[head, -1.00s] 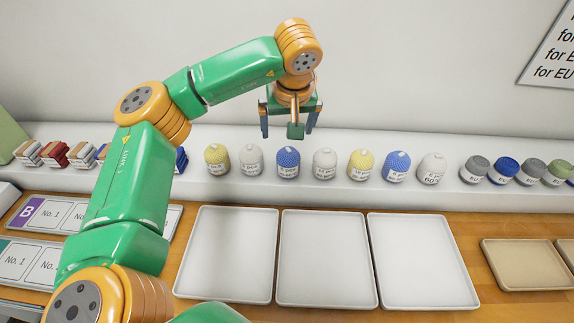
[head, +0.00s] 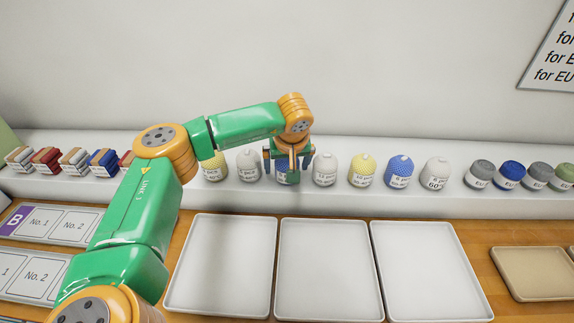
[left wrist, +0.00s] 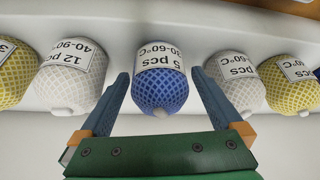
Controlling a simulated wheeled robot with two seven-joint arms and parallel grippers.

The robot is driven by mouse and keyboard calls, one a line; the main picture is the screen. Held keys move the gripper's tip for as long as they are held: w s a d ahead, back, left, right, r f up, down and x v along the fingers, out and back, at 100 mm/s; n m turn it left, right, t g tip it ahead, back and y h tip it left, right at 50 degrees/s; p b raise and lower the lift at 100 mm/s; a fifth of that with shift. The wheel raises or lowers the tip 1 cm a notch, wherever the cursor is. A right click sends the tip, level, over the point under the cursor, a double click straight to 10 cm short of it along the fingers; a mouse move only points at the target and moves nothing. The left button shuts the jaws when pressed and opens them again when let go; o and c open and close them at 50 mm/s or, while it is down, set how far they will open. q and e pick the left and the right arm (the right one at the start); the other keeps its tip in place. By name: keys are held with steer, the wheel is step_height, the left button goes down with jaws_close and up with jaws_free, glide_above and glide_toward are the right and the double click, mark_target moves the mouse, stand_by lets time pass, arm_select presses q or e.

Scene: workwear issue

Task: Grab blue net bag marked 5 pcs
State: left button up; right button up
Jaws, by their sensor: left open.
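The blue net bag marked 5 pcs (left wrist: 160,88) stands on the white shelf, centred in the left wrist view between the two fingers. In the head view it is mostly hidden behind my left gripper (head: 288,168). My left gripper is open, with one finger on each side of the bag and a visible gap on both sides in the left wrist view (left wrist: 162,100). My right gripper is not in view.
A white bag (head: 249,166) and a white 12 pcs bag (head: 325,170) stand close on either side. Yellow bags and another blue bag (head: 399,172) share the shelf (head: 440,150). Three empty white trays (head: 328,270) lie in front.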

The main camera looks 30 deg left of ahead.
arm_select(q)
steer(key=shift+r, duration=0.1)
steer(key=c, duration=1.3)
